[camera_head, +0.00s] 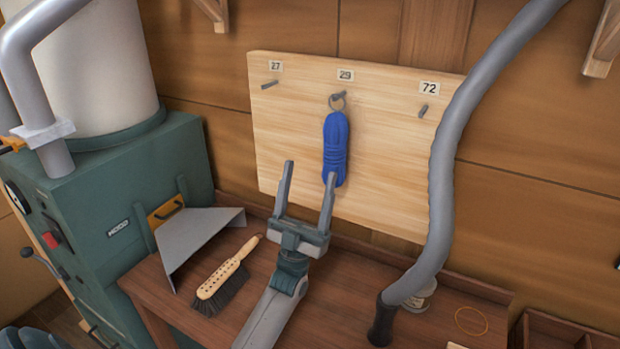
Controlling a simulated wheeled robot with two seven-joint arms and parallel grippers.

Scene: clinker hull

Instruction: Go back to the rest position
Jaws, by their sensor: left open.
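My left gripper (310,171) is open and empty, with its two fingers pointing up in front of the pegboard (290,135). A blue object (335,150) hangs by a metal ring (337,101) from the middle peg, under the label 29 (345,75). One fingertip overlaps the blue object's lower end in the picture; I cannot tell whether they touch. The pegs under 27 (270,85) and 72 (423,111) are bare. My right gripper is not in view.
A brush (224,280) and a grey dustpan (195,240) are on the left of the brown bench (350,290). A thick grey hose (446,180) rises at the right. A green machine (110,220) with a pale drum stands at the left.

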